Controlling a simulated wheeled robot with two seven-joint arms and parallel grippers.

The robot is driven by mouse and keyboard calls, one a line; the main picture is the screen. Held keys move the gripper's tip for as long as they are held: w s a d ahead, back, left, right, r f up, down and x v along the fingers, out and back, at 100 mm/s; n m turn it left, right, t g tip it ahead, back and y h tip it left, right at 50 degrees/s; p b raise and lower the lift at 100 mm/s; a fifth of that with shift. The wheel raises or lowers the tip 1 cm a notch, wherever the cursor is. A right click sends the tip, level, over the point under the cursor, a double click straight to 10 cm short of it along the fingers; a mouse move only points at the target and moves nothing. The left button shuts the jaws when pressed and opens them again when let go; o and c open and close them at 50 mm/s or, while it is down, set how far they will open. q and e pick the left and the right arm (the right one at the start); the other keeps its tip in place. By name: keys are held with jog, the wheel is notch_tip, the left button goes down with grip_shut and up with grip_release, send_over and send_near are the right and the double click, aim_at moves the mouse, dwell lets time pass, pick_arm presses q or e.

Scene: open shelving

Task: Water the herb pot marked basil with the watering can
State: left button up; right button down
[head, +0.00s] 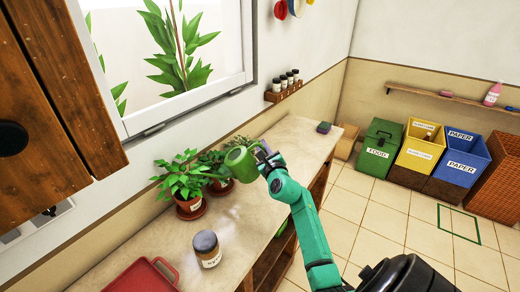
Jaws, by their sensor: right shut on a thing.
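A green watering can (241,164) is held above the counter by my right gripper (264,157), which is shut on it. The can is beside two potted herbs, with its body close to the further pot. The nearer herb pot (190,209) is terracotta on a saucer, with a leafy plant and a pale label. The further herb pot (221,186) stands behind it, partly hidden by the can. The lettering on the pots is too small to read, so I cannot tell which is basil. No water is visible. My left gripper is not in view.
A lidded jar (207,250) and a red tray (143,279) stand on the near counter (245,222). A dark sponge-like block (323,127) lies at its far end. A wooden cabinet door (60,80) juts in at upper left. Bins stand along the far wall.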

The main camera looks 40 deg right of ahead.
notch_tip(320, 180, down, 9)
jog(key=m+b, duration=0.5)
jog(key=b, duration=0.3)
jog(key=shift+a+m+b, duration=0.2)
jog(key=shift+m+b, duration=0.1)
